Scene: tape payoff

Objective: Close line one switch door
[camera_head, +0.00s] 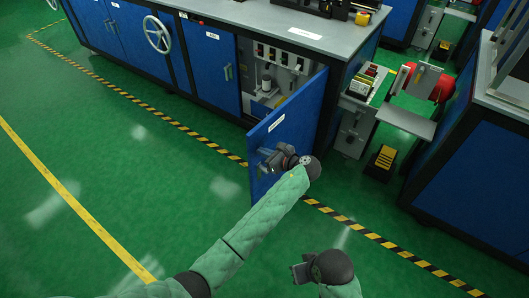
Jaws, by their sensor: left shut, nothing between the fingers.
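The blue switch door (296,121) stands wide open, swung out from the cabinet toward me, with a white label near its upper left edge. Behind it, the cabinet opening (268,84) shows grey switchgear inside. My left gripper (268,158) is shut and empty, at the outer face of the door near its free edge. It looks close against the door, but I cannot tell whether it touches. My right gripper (298,273) is low in the picture, away from the door; its finger gap is not clear.
A blue cabinet row with a grey top (280,22) runs along the back, with a handwheel (157,34) at the left. A grey stand (352,128) and another blue cabinet (470,170) are to the right. Green floor (130,170) is clear at the left.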

